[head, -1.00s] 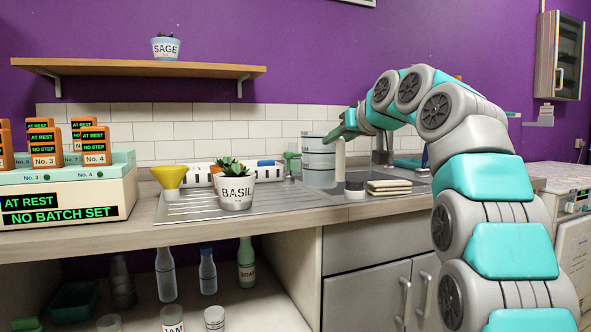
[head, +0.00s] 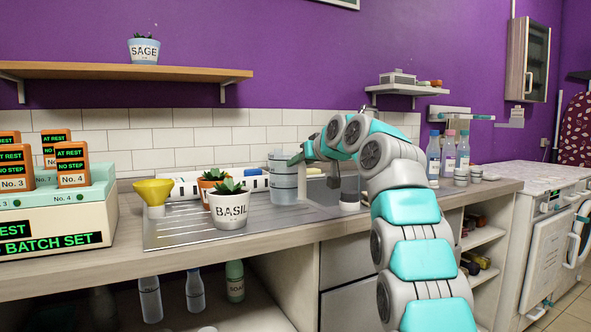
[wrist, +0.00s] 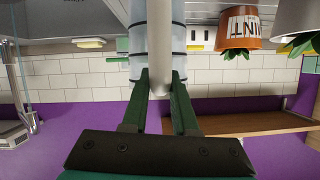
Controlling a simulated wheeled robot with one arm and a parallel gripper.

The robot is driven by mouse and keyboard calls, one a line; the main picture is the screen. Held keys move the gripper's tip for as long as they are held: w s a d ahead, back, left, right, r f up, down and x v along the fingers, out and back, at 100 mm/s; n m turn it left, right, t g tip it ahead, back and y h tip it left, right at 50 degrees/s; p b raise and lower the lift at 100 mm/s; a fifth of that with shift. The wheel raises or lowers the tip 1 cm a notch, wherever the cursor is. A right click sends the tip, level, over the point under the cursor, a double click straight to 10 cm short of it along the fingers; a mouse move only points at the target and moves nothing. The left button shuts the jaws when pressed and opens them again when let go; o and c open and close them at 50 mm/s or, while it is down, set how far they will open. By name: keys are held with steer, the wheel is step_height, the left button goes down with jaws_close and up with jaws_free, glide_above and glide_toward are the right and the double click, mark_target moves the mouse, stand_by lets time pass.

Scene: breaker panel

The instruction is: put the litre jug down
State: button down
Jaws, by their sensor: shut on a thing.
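The litre jug (head: 283,180) is a pale blue-grey cylinder with dark bands, upright over the right part of the metal drainer (head: 180,228). I cannot tell whether its base touches the drainer. In the wrist view, which is upside down, the jug's banded body (wrist: 140,42) stands behind its pale upright handle (wrist: 163,45). My gripper (wrist: 163,88) has its two green fingers on either side of the handle, shut on it. In the head view my gripper (head: 296,159) is at the jug's upper right side, partly hidden by the arm.
A basil pot (head: 229,208) stands close left of the jug, with an orange mint pot (wrist: 238,28) behind it. A yellow funnel (head: 153,192) is farther left. A dark-lidded jar (head: 350,199) is to the right. Bare drainer lies in front of the jug.

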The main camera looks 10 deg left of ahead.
steer(key=shift+s+f, duration=0.1)
steer(key=shift+f, duration=0.5)
steer(key=c, duration=0.7)
jaws_free()
steer(key=shift+s+d+b, duration=0.35)
steer(key=shift+b, duration=0.05)
steer(key=b+v, duration=0.1)
steer(key=v, duration=0.4)
steer(key=b+v, duration=0.2)
steer(key=v, duration=0.4)
steer(key=shift+a+r, duration=0.1)
steer(key=shift+r, duration=0.15)
